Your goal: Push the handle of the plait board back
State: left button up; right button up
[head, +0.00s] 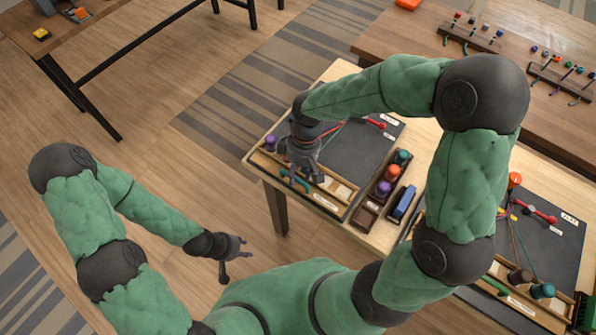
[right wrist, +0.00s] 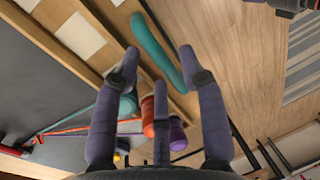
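A dark board (head: 350,160) with a wooden front tray lies on the light table; its label is too small to read. A curved teal handle (head: 287,180) sits at its front left; in the right wrist view the teal bar (right wrist: 150,38) runs between my fingertips. My right gripper (head: 303,176) is open over this handle, one finger on each side; contact cannot be told. Coloured cords (right wrist: 75,130) run from a red-ended piece (head: 374,123) to orange (right wrist: 148,115) and purple (right wrist: 177,135) spools. My left gripper (head: 238,262) is open and empty over the floor.
A rack with coloured spools (head: 383,188) and a blue block (head: 403,204) stand right of the board. A second dark board (head: 545,250) with a green handle (head: 494,286) lies further right, partly behind my right arm.

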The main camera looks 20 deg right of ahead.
grip_shut()
jog(key=shift+w+d+p, duration=0.35)
jog(key=shift+w+d, duration=0.4)
jog(key=shift+d, duration=0.2)
jog(key=shift+w+d+p, duration=0.3)
jog(key=shift+w+d, duration=0.45)
jog(key=shift+d, duration=0.15)
jog(key=shift+o, duration=1.7)
grip_release()
jog(key=shift+w+d, duration=0.1)
jog(key=shift+d, duration=0.05)
notch_tip(320, 180, up, 12)
jog(key=w+d, duration=0.1)
jog(key=shift+w+d, duration=0.15)
jog(key=shift+d, duration=0.25)
jog(key=shift+f, duration=0.1)
